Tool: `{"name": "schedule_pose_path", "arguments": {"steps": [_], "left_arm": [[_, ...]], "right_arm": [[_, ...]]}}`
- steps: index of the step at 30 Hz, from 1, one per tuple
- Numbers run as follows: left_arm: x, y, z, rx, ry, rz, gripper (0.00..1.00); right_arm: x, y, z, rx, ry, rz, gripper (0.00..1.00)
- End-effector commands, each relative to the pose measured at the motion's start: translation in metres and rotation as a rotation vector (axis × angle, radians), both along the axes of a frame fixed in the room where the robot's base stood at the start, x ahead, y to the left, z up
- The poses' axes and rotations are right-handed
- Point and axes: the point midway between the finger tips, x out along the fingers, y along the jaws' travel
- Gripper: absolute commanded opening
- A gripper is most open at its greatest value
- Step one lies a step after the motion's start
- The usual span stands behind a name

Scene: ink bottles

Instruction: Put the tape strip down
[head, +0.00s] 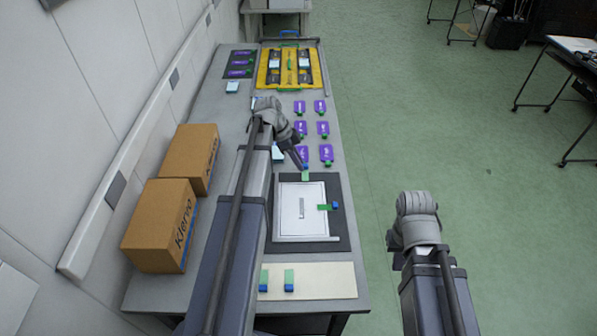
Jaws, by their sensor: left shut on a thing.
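My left gripper (301,164) is shut on a tape strip (305,177) with a green body and a blue end. It holds the strip at the far edge of a white flat box (290,222); I cannot tell if the strip touches the box. Another green strip with a blue end (325,207) lies across the box's right edge. Two more green and blue strips (264,281) (289,280) are on a cream board (330,281) at the near end of the table. My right gripper (396,262) hangs over the floor, right of the table; its fingers are not clear.
The white box lies on a dark mat (341,228). A yellow tray (263,74) is at the far end. Two cardboard boxes (160,225) (190,158) stand at the left. My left arm covers the table's middle.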

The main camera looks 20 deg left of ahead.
Motion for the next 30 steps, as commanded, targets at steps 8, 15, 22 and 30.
{"name": "schedule_pose_path", "arguments": {"steps": [8,15,22,30], "left_arm": [[0.0,0.0,-0.036,0.0,0.0,0.0,0.0],[0.0,0.0,-0.034,0.0,0.0,0.0,0.0],[0.0,0.0,-0.037,0.0,0.0,0.0,0.22],[0.0,0.0,-0.037,0.0,0.0,0.0,0.48]], "right_arm": [[0.0,0.0,-0.036,0.0,0.0,0.0,0.0],[0.0,0.0,-0.034,0.0,0.0,0.0,0.0],[0.0,0.0,-0.037,0.0,0.0,0.0,0.0],[0.0,0.0,-0.037,0.0,0.0,0.0,0.0]]}}
